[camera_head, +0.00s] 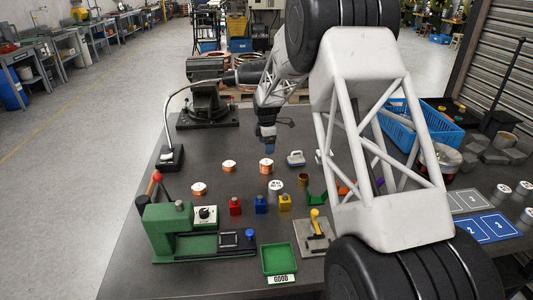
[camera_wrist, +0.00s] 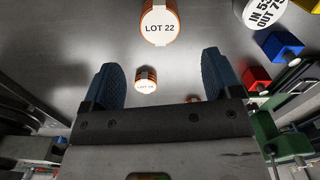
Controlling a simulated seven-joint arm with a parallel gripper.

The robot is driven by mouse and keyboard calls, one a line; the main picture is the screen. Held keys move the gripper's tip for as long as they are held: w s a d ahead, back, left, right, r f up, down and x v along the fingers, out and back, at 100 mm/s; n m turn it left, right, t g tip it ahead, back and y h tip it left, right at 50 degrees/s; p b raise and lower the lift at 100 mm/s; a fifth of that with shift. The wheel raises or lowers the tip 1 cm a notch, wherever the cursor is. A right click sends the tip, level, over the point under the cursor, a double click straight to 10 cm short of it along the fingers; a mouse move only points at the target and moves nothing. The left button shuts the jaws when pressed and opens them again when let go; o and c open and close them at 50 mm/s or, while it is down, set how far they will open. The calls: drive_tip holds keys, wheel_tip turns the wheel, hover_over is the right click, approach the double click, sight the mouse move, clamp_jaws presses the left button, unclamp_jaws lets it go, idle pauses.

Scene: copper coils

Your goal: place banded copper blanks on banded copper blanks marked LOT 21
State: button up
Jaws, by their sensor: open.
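My gripper (camera_head: 269,148) is open and empty, with its dark blue fingers (camera_wrist: 161,80) apart. In the head view it hangs above and just behind the taller banded copper blanks (camera_head: 267,166). The wrist view shows a copper piece labelled LOT 22 (camera_wrist: 159,24) beyond the fingertips. A second copper piece (camera_wrist: 146,80) shows between the fingers; its small label is not clearly readable. A third (camera_wrist: 192,98) is mostly hidden by the gripper body. In the head view, two lower copper pieces stand to the left, one behind (camera_head: 229,167) and one in front (camera_head: 199,189). I cannot read LOT 21 anywhere.
A white-topped cylinder (camera_head: 276,186) stands close in front of the taller copper blanks. Red (camera_head: 235,206), blue (camera_head: 260,205) and yellow (camera_head: 285,203) blocks stand nearer the front. A green press (camera_head: 170,230) is front left, a vise (camera_head: 205,100) at the back.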

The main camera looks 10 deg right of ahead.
drive_tip(key=shift+r, duration=1.7)
drive_tip(key=s+d+r+m, duration=0.1)
drive_tip(key=s+r+m, duration=0.2)
drive_tip(key=s+r, duration=0.5)
drive_tip(key=s+d+r+m+t, duration=0.15)
drive_tip(key=s+r+m, duration=0.25)
drive_tip(key=s, duration=0.8)
drive_tip(key=s+d+r+m, duration=0.25)
drive_tip(key=s+r, duration=0.35)
drive_tip(key=s, duration=0.4)
drive_tip(key=s+d+f+m+t, duration=0.1)
drive_tip(key=s+m, duration=0.9)
drive_tip(key=s, duration=2.1)
drive_tip(key=shift+s+d+f, duration=0.2)
drive_tip(key=shift+s+f, duration=0.05)
drive_tip(key=shift+f, duration=0.15)
